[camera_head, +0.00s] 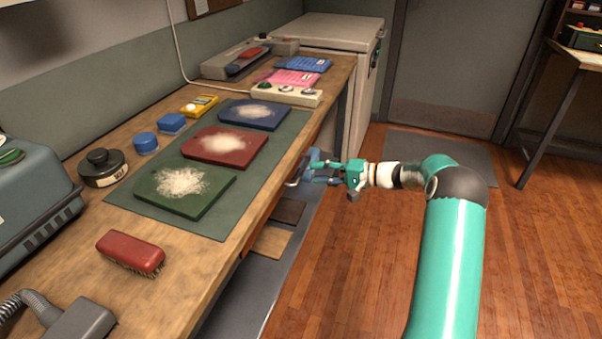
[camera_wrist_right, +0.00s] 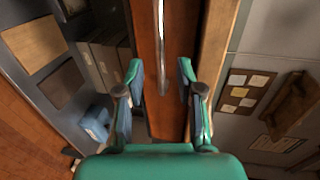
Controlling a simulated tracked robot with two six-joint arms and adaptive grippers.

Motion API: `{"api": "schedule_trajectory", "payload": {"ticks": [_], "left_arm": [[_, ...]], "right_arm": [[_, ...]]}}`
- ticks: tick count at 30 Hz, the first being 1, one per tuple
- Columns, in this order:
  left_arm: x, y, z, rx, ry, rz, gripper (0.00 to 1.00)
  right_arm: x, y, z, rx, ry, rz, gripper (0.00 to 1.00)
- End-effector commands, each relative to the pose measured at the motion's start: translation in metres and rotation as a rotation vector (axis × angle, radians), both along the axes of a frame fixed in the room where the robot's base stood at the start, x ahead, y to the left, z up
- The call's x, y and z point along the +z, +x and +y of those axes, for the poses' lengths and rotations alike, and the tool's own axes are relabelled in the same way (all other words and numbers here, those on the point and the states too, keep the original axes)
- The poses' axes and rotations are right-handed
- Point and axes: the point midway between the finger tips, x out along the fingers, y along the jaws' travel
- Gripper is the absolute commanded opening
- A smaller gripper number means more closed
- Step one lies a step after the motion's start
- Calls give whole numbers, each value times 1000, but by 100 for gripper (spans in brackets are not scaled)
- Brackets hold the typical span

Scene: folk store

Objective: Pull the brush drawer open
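The wooden drawer front (camera_wrist_right: 150,90) runs up the middle of the right wrist view, with a slim metal bar handle (camera_wrist_right: 160,28) on it. The drawer looks shut under the bench top. My right gripper (camera_wrist_right: 159,75) is open, its two fingers on either side of the handle's line; I cannot tell whether they touch it. In the head view my right gripper (camera_head: 316,171) is at the bench's front edge, below the top. The drawer front is mostly hidden there by the bench top. My left gripper is not in view.
The bench top (camera_head: 215,262) holds a red brush (camera_head: 131,254), three coloured pads (camera_head: 185,188) on a green mat (camera_head: 122,198), a black round tin (camera_head: 103,167) and a power strip (camera_head: 286,95). A lower shelf (camera_head: 250,280) lies under the bench. The wooden floor (camera_head: 345,285) beside it is clear.

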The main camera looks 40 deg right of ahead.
Motion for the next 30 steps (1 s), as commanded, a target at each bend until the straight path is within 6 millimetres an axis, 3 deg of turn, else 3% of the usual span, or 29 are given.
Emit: {"api": "schedule_trajectory", "payload": {"ticks": [3, 9, 22, 29, 30], "left_arm": [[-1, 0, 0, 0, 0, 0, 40], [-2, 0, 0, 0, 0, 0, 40], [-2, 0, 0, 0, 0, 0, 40], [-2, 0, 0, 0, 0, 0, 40], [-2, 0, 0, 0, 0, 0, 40]], "right_arm": [[-6, 21, 12, 4, 1, 0, 37], [-11, 43, 23, 1, 0, 0, 37], [-13, 51, 26, -1, 0, 1, 37], [-13, 51, 26, -1, 0, 1, 0], [-13, 51, 26, -1, 0, 1, 0]]}}
